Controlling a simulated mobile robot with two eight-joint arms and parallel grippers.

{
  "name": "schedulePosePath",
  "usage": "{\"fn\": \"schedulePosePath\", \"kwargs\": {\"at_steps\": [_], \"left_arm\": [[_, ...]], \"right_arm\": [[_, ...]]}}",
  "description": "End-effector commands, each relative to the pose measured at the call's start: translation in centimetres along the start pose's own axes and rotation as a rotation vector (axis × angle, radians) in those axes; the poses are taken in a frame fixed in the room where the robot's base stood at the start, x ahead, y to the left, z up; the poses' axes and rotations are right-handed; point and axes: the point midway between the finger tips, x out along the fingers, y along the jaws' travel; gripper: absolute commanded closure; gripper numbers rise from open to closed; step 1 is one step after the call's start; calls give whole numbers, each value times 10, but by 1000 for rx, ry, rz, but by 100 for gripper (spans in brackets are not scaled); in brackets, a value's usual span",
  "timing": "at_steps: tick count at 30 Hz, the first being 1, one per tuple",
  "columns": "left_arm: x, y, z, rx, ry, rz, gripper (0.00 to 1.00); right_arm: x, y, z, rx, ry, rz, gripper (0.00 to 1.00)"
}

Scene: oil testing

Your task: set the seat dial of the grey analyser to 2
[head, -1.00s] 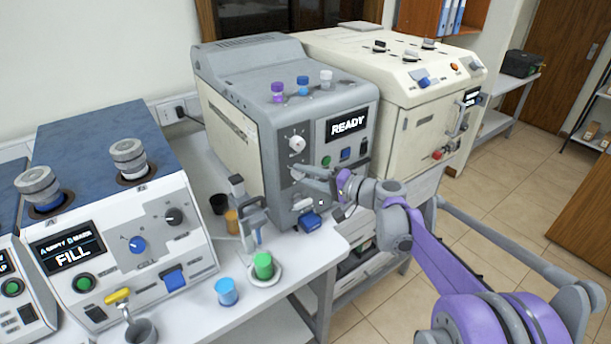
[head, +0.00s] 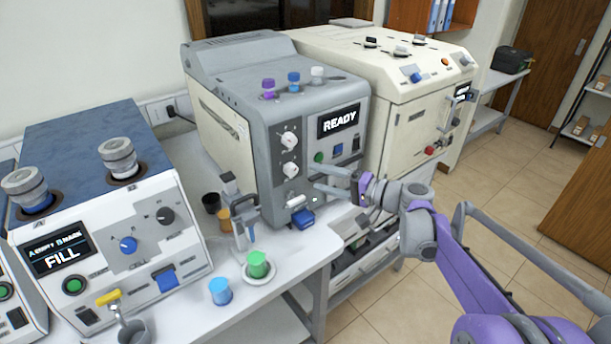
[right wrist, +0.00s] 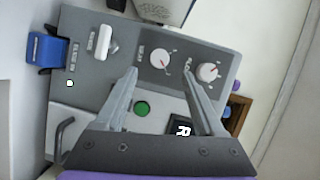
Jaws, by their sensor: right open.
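The grey analyser (head: 222,85) stands on the white bench in the head view, its display reading READY. Its front has an upper white dial (head: 288,139) and a lower white dial (head: 290,169). In the right wrist view the panel is turned sideways; the lower dial (right wrist: 160,62) and upper dial (right wrist: 208,72) show red marks, but their small labels and numbers are not clearly readable. My right gripper (head: 319,178) is open and empty, right of the lower dial and apart from it. In the wrist view its fingertips (right wrist: 160,70) straddle the lower dial's image. My left gripper is out of view.
A green button (right wrist: 141,108) and a white handle (right wrist: 103,42) lie near the dials. A blue lever (head: 301,219) juts out below. A clamp stand (head: 240,215) and a cream machine (head: 400,110) flank the analyser. Free floor lies at right.

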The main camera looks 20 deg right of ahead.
Motion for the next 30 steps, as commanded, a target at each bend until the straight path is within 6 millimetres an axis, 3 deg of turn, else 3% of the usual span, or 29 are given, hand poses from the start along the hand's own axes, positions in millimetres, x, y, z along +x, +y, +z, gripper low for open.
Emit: {"fn": "schedulePosePath", "kwargs": {"at_steps": [3, 8, 24, 27, 30], "left_arm": [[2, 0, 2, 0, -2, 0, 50], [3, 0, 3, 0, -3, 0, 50], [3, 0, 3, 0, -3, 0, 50], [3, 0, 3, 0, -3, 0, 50], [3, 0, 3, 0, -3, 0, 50]], "right_arm": [[-21, 1, 0, 0, 3, 1, 29], [-35, 0, 0, 0, 1, 0, 29], [-37, 0, 1, -1, -2, 2, 29], [-33, 4, 16, -10, -22, 44, 29], [-27, 18, 57, -40, -71, 160, 29]]}}
